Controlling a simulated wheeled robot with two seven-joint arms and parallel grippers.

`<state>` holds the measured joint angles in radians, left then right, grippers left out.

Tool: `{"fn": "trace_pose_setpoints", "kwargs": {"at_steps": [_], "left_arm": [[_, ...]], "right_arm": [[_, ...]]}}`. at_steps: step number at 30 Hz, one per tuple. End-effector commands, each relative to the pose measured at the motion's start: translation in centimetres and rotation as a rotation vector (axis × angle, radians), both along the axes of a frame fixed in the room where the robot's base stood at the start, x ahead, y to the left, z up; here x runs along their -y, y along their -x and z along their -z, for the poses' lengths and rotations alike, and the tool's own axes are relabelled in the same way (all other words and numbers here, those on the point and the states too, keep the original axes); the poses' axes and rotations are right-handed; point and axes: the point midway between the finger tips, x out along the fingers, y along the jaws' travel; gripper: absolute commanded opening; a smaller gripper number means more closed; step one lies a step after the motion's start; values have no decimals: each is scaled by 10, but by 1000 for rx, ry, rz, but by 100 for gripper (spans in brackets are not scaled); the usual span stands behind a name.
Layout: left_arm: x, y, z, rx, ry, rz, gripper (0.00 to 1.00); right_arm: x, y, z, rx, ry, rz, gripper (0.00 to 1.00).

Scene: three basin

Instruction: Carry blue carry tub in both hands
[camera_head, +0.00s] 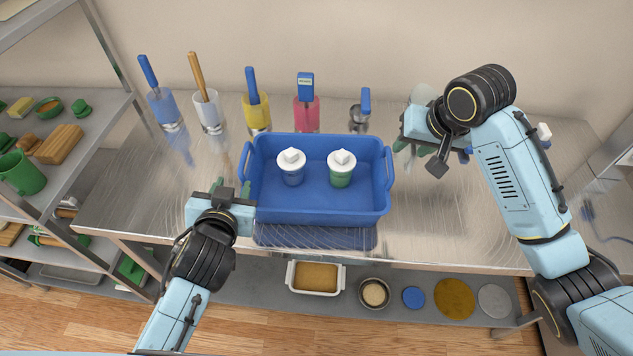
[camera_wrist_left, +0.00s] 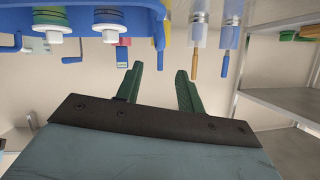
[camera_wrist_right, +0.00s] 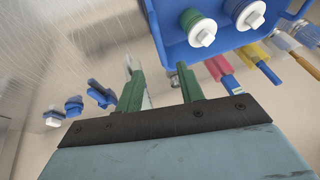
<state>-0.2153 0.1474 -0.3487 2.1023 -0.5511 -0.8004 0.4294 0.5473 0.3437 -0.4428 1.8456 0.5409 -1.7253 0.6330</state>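The blue carry tub (camera_head: 318,205) stands on the steel table, with a handle at each end. Inside are two white-lidded cups, one blue (camera_head: 292,175) and one green (camera_head: 340,178). My left gripper (camera_head: 229,187) is open and empty, close beside the tub's left handle (camera_head: 245,160). In the left wrist view its fingers (camera_wrist_left: 160,68) are apart, with the tub (camera_wrist_left: 75,20) at upper left. My right gripper (camera_head: 421,150) is open, to the right of the tub's right handle (camera_head: 389,165). The right wrist view shows its spread fingers (camera_wrist_right: 155,65) apart from the tub (camera_wrist_right: 205,48).
Several utensil holders, including a yellow one (camera_head: 256,115) and a pink one (camera_head: 306,117), stand behind the tub. A shelf rack (camera_head: 80,130) is at left. A lower shelf holds a white dish (camera_head: 316,278). The table is bare front right of the tub (camera_head: 440,220).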

Motion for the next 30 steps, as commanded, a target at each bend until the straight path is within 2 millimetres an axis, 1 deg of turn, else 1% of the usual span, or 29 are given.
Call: {"fn": "trace_pose_setpoints", "kwargs": {"at_steps": [7,11,14,24,30], "left_arm": [[0,0,1,-2,0,0,38],[-1,-8,4,-3,-2,0,38],[-2,-20,9,-2,-2,-1,38],[-6,-80,33,-3,-2,-1,38],[-8,-107,44,-3,-2,-1,38]], "right_arm": [[0,0,1,0,0,-1,38],[-2,-3,9,-3,0,-1,38],[-5,-7,21,-5,0,-2,38],[-16,-32,79,-3,1,0,38],[-21,-44,105,-2,0,-1,38]]}}
